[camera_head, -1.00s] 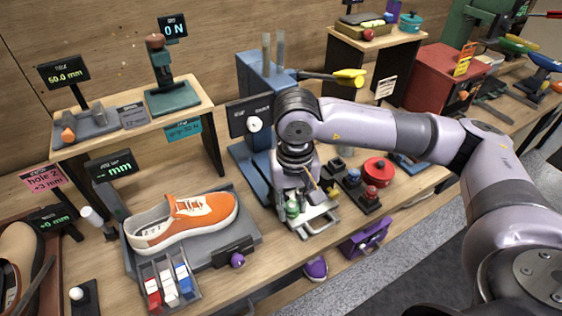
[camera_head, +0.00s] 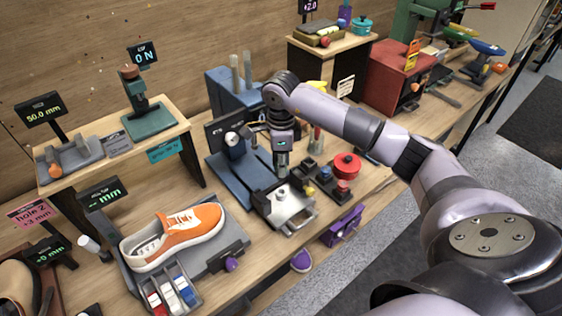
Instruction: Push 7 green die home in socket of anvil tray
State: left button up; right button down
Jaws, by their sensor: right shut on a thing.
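The anvil tray (camera_head: 298,222) is the light metal tray at the front of the blue press, with a pale round socket piece (camera_head: 282,192) standing in it. My right gripper (camera_head: 283,172) points straight down just above this piece. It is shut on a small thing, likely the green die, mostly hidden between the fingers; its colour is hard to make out. I cannot tell whether its lower end touches the socket. No green die shows loose in the tray. My left gripper is not in view.
The blue press (camera_head: 232,172) stands behind and left of the tray. A dark rack with knobs (camera_head: 325,178) and a red pot (camera_head: 346,165) are close on the right. An orange sneaker (camera_head: 172,236) lies left. A purple box (camera_head: 342,226) hangs at the front edge.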

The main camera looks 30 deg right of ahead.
jog(key=shift+f+b, duration=0.1)
jog(key=shift+b, duration=0.2)
notch_tip(320, 180, down, 5)
jog(key=b, duration=0.4)
jog(key=shift+f, duration=0.35)
jog(key=shift+b, duration=0.35)
dwell(0.4)
jog(key=shift+b, duration=0.3)
dwell(0.7)
jog(key=shift+f+b, duration=1.45)
jog(key=shift+f, duration=0.2)
jog(key=c, duration=1.2)
grip_release()
jog(key=shift+r, duration=0.1)
